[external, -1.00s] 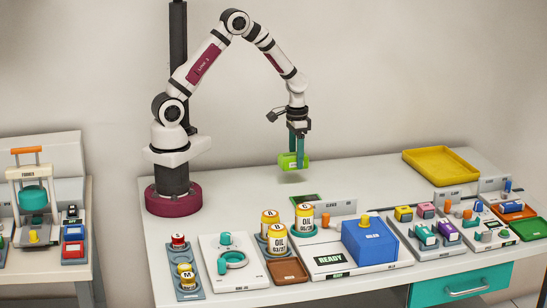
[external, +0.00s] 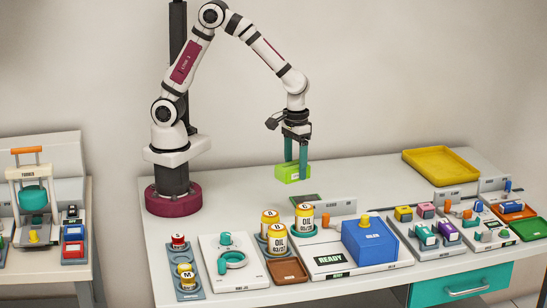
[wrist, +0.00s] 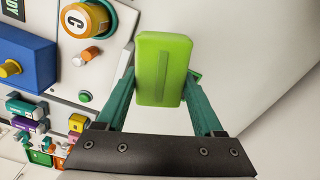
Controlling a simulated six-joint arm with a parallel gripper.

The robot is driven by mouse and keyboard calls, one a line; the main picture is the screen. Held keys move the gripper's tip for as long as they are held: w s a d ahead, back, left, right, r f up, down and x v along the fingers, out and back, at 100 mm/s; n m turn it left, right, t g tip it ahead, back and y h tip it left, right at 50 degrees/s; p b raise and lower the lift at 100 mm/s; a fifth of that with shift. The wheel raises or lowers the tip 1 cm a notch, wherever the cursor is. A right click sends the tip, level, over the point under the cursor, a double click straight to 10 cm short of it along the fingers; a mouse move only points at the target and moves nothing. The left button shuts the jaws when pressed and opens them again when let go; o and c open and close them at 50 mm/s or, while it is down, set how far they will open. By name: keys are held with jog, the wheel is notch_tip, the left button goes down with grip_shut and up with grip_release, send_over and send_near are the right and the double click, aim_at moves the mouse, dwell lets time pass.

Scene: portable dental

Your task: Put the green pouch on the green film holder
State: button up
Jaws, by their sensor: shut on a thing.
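The light green pouch (external: 293,174) is held between the teal fingers of my gripper (external: 296,164), above the back of the bench. The wrist view shows the pouch (wrist: 160,70) gripped between both fingertips, with bare bench beyond it. A flat dark green tray (external: 530,228) lies at the far right front of the bench. A small dark green panel (external: 305,199) lies behind the oil jars, below and right of the pouch. I cannot tell which of these is the green film holder.
Oil jars (external: 304,216) and a blue box (external: 369,241) stand in front of the gripper to the right. A yellow tray (external: 440,166) is at the back right. Several small coloured blocks crowd the right side.

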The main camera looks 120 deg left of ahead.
jog(key=shift+w+d, duration=0.35)
jog(key=shift+d, duration=0.55)
jog(key=shift+n, duration=0.4)
jog(key=a+f, duration=0.2)
jog(key=a, duration=0.1)
jog(key=a+f, duration=0.2)
jog(key=a, duration=0.2)
jog(key=a+f, duration=0.2)
jog(key=a, duration=0.1)
jog(key=shift+s+a+f, duration=0.2)
jog(key=shift+a+f, duration=0.2)
notch_tip(320, 180, down, 3)
jog(key=shift+a+f, duration=0.1)
jog(key=shift+f, duration=0.45)
jog(key=shift+f, duration=0.15)
jog(key=o, duration=1.4)
